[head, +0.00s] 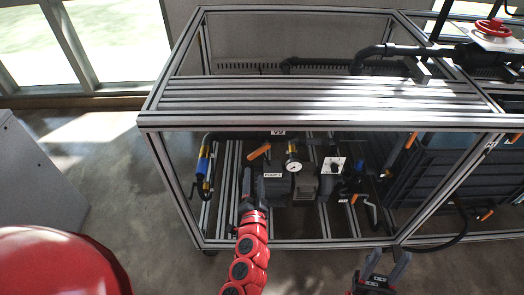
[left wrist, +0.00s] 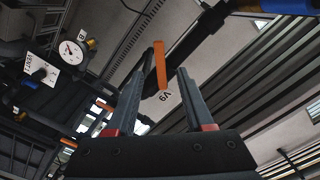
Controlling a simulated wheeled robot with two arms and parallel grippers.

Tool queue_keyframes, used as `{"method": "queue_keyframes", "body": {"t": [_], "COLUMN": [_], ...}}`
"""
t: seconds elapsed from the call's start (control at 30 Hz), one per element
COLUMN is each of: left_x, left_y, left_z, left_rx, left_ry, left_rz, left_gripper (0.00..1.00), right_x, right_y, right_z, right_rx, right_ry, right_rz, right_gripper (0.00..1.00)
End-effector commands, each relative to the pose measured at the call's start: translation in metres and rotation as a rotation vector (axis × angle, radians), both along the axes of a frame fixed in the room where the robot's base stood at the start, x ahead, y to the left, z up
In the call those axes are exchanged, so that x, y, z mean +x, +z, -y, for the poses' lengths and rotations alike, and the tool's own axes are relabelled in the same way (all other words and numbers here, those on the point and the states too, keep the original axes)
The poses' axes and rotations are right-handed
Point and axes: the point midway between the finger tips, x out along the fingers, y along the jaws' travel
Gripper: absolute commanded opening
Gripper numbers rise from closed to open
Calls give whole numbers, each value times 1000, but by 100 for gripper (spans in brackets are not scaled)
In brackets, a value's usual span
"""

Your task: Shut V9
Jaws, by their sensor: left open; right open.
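V9 has an orange lever handle (head: 259,152), slanting up to the right under the frame's top in the head view. The V9 label (head: 278,132) is partly cut off by the frame in the head view. My left gripper (head: 251,176) is open and empty just below the handle. In the left wrist view the handle appears between and beyond the open fingertips (left wrist: 160,76), not visibly touched. My right gripper (head: 384,262) is open and empty, low in front of the frame.
The aluminium frame's slatted top (head: 310,95) overhangs the valve. A gauge (head: 294,168), a black pump (head: 277,188) and a switch plate (head: 334,166) sit right of the handle. The floor in front is clear.

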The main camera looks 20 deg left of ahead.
Motion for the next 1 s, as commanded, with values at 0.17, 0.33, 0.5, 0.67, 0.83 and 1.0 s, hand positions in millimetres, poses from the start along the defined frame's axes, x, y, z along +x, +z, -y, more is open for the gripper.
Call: {"method": "queue_keyframes", "body": {"t": [0.17,0.33,0.5,0.67,0.83,1.0], "left_x": [17,40,63,77,80,89], "left_y": [5,3,2,1,0,-1], "left_z": [-5,-11,-18,-21,-21,-24], "left_rx": [1,2,0,1,0,1], "left_ry": [1,-3,-1,-6,-6,-6], "left_rz": [4,4,1,3,2,1], "left_gripper": [52,52,52,52,52,52], "right_x": [0,0,0,0,0,0], "right_y": [8,14,18,18,16,13], "right_z": [0,0,0,0,0,0], "right_rx": [0,0,0,0,0,0], "right_ry": [0,0,0,0,0,0], "right_rz": [0,0,0,0,0,0], "right_gripper": [50,50,50,50,50,50]}}
